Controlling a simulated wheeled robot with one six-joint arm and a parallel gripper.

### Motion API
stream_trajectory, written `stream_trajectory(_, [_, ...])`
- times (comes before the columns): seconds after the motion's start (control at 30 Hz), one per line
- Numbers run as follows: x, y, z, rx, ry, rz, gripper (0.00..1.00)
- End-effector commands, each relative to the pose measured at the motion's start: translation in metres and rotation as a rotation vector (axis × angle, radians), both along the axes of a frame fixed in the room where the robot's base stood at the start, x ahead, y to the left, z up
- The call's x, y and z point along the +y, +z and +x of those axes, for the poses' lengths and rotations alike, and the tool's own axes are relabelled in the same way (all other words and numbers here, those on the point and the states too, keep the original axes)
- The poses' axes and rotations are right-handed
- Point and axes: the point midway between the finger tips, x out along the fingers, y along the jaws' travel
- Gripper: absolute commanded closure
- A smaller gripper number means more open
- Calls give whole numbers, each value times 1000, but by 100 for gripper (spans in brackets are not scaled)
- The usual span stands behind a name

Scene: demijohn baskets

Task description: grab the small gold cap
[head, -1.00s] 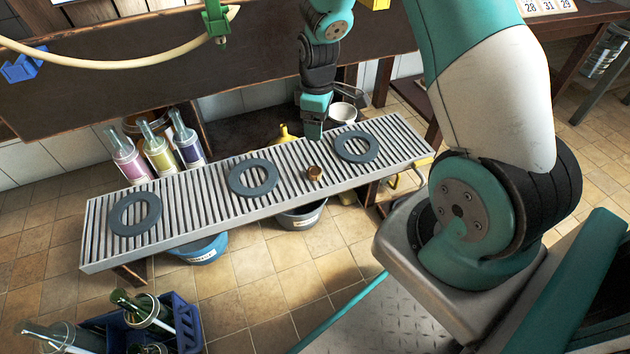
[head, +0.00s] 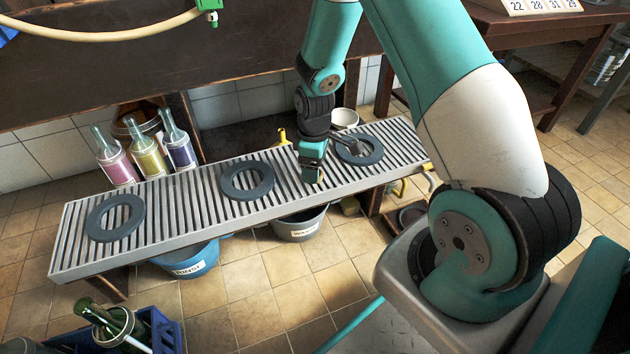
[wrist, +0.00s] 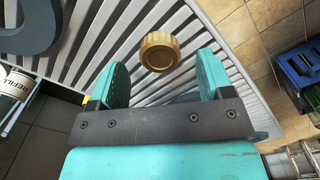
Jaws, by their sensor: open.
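The small gold cap (wrist: 159,52) lies on the grey slatted rack (head: 200,205); it has a ribbed edge and a round top. In the wrist view it sits just beyond my fingertips, roughly centred across the gap between them. My gripper (wrist: 163,78) is open, with a teal finger on each side and nothing between them. In the head view my gripper (head: 313,178) is low over the rack, between the middle ring and the right ring, and it hides the cap there. I cannot tell the exact height above the slats.
Dark flat rings lie on the rack: a left ring (head: 116,217), a middle ring (head: 247,180) and a right ring (head: 359,148). Labelled bottles (head: 150,155) stand behind the rack. A blue tub (head: 188,262) and a grey tub (head: 300,226) are below it. A blue crate (wrist: 300,75) stands on the floor.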

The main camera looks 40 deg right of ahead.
Motion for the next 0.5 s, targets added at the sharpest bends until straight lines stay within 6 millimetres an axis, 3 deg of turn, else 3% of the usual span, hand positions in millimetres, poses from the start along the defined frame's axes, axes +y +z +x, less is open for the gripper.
stream_trajectory(0.03, [0, -16, 0, 1, 0, 0, 27])
stream_trajectory(0.1, [0, -23, 0, 0, 0, 0, 27])
stream_trajectory(0.37, [0, -22, 0, 0, 0, 0, 27])
stream_trajectory(0.5, [0, -22, 0, 0, 0, 0, 59])
